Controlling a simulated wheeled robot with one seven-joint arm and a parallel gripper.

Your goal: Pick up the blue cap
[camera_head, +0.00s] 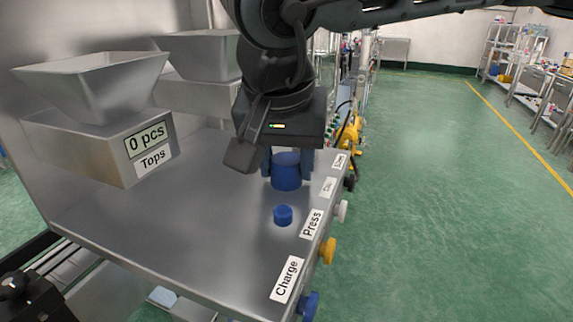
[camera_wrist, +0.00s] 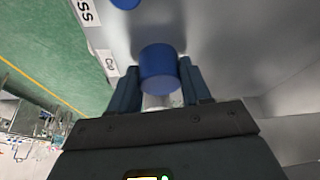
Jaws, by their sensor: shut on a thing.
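My gripper (camera_head: 287,165) points down over the steel bench, with its two blue-grey fingers on either side of a larger blue cylindrical cap (camera_head: 286,178). In the wrist view the cap (camera_wrist: 158,66) sits between the fingers (camera_wrist: 160,82), and the gripper is shut on it. The cap is upright near the bench's right edge; whether its base touches the bench is hard to tell. A smaller blue cap-like piece (camera_head: 283,215) stands apart on the bench, nearer the viewer. Part of a blue piece also shows at the top of the wrist view (camera_wrist: 125,3).
The steel bench (camera_head: 180,215) is clear to the left of the caps. Steel hoppers (camera_head: 95,85) stand on its left, one labelled "0 pcs Tops".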

